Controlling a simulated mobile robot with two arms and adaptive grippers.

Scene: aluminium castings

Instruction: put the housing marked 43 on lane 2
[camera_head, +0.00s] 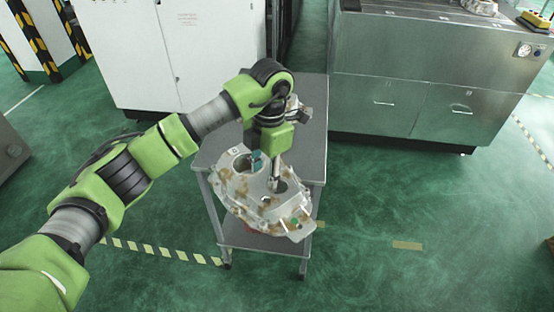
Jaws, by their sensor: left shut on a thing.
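A large silver-grey housing (238,190) with brownish patches, round openings and a small green spot shows at the middle of the view. My left gripper (275,182) comes down on it from above and is shut on it, near one of its openings. The housing covers the front part of a grey cart and juts past its front edge; it looks held above the top, but the gap is hard to judge. No number can be read on it. My right gripper is out of view. No lane number is readable.
The grey cart (205,158) has a lower shelf. Another metal part (293,104) shows behind my wrist, partly hidden. A steel cabinet (425,75) stands at the right, with a casting (480,6) and a yellow object (537,20) on top.

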